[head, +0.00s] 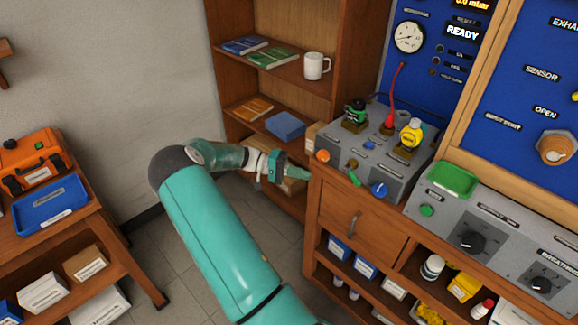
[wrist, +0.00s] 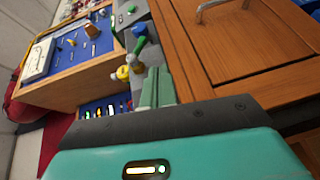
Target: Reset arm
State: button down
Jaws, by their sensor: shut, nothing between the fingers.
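My arm reaches out from the bottom of the head view, and my gripper (head: 304,174) is at the left front corner of the wooden bench, close to the grey regulator box (head: 372,150). In the wrist view my gripper's two green fingers (wrist: 153,88) lie side by side, shut with nothing between them. I cannot tell whether the fingertips touch the bench or the box.
A wooden shelf (head: 232,98) with books and a white mug (head: 316,66) stands behind the gripper. A green tray (head: 454,179) sits on the bench console at right. A side table at left holds an orange case (head: 36,160) and a blue tray (head: 50,204). Bare floor lies between.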

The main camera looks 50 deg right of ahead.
dwell(0.3)
jog(key=w+a+r+n+t+y, duration=0.1)
jog(key=w+a+r+n+t, duration=0.2)
jog(key=a, duration=0.5)
jog(key=a+r+n+t+y, duration=0.1)
jog(key=a+r+n+t, duration=0.1)
jog(key=a+r+t, duration=0.4)
jog(key=w+a+r+n+t+y, duration=0.1)
jog(key=w+a+r+n+t, duration=0.2)
jog(key=a, duration=0.6)
jog(key=s+a+r+n+t+y, duration=0.1)
jog(key=s+a+r+n+t, duration=0.2)
jog(key=a, duration=0.7)
jog(key=s+a+r+n+t+y, duration=0.1)
jog(key=s+a+r+n+t, duration=0.3)
jog(key=a, duration=0.7)
notch_tip(320, 180, up, 3)
jog(key=s+t, duration=0.2)
jog(key=shift+s+t+y, duration=0.3)
jog(key=shift+s, duration=0.05)
jog(key=shift+d+r, duration=0.1)
jog(key=shift+d, duration=0.15)
